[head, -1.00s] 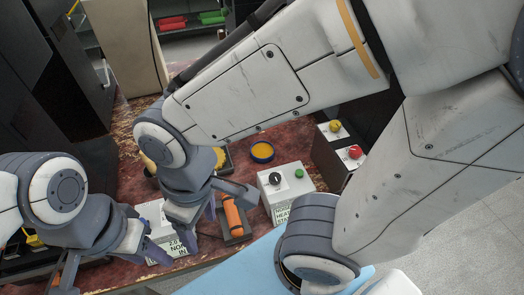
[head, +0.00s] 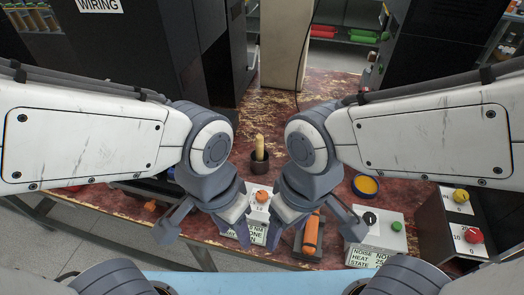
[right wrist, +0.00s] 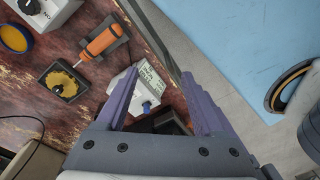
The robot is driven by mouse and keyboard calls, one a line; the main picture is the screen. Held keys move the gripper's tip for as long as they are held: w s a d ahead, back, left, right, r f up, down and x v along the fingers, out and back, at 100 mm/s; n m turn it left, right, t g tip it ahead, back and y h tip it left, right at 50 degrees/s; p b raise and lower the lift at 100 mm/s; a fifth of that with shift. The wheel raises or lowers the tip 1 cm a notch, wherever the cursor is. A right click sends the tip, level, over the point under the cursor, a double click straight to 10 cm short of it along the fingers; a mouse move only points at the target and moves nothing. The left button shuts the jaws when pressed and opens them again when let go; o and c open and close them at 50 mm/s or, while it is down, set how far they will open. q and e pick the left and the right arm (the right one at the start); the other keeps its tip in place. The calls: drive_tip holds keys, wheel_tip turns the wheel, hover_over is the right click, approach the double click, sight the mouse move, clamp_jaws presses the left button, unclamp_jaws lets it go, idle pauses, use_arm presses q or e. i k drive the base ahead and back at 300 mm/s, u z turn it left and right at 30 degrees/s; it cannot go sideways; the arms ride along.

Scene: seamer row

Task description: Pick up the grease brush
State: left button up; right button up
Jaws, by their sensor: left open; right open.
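What looks like the grease brush (head: 260,143) stands upright in the head view, its pale wooden handle rising from a small dark pot (head: 259,165) on the worn red bench. Its bristles are hidden. My left gripper (head: 204,232) is open and empty, nearer than the pot and to its left. My right gripper (head: 314,232) is open, nearer than the pot and to its right. Its fingers also show in the right wrist view (right wrist: 160,90), apart, with nothing held between them. The brush is not recognisable in the right wrist view.
An orange-handled tool (head: 311,234) lies in a dark holder near the bench's front edge, also seen in the right wrist view (right wrist: 100,42). Dark machines flank the back.

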sight(260, 139)
drive_tip(key=k, duration=1.3)
drive_tip(key=u, duration=0.75)
drive_tip(key=i, duration=1.7)
drive_tip(key=z, duration=0.7)
